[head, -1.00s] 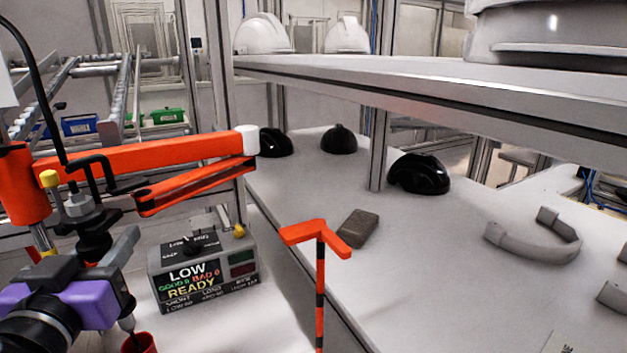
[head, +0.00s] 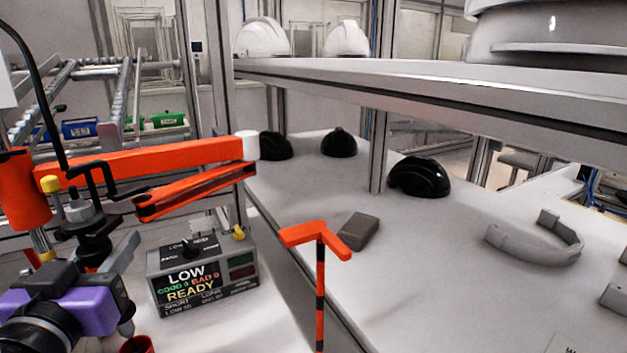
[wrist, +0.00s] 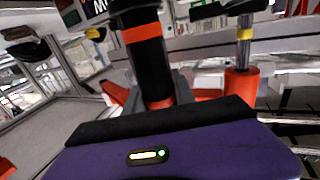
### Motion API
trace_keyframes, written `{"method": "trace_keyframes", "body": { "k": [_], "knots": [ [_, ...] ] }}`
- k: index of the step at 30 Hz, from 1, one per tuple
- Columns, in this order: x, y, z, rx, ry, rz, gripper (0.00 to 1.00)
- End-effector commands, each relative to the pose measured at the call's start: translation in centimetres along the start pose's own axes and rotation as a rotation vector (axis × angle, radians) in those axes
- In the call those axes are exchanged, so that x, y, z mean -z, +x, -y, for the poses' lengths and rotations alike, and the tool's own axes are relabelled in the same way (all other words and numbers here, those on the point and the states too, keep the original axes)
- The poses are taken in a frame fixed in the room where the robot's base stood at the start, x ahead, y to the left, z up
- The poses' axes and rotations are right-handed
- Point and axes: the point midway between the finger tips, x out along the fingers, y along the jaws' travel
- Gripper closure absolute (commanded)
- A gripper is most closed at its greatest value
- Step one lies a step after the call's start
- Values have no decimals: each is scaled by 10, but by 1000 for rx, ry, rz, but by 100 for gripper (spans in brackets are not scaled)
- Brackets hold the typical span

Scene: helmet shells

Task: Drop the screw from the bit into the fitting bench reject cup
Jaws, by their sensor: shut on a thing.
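My gripper (head: 124,284), purple and dark grey, is at the lower left of the head view. It is shut on a black screwdriver (head: 94,248) that hangs from an orange jointed arm. In the wrist view the screwdriver's black body with orange bands (wrist: 143,50) stands just ahead of the purple gripper housing. The grey nose of the screwdriver (head: 126,326) shows below my gripper, next to a red cup (head: 137,346) cut off by the bottom edge. I cannot make out a screw or whether the bit tip is inside the cup.
The orange arm (head: 170,154) spans above the bench. A control box (head: 205,275) reading LOW and READY stands right of the cup. An orange and black post (head: 320,275) rises further right. Black shells (head: 418,178) and a grey block (head: 359,231) lie on the white table (head: 430,270).

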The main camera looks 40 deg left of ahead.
Motion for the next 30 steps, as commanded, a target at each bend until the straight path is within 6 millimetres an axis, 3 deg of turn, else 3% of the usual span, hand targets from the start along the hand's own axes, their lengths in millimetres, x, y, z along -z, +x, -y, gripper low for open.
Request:
{"method": "trace_keyframes", "body": {
  "k": [14, 30],
  "knots": [
    [-2, 0, 0, 0, -1, 4, 100],
    [40, 0, 0, 0, -1, 2, 100]
  ]
}}
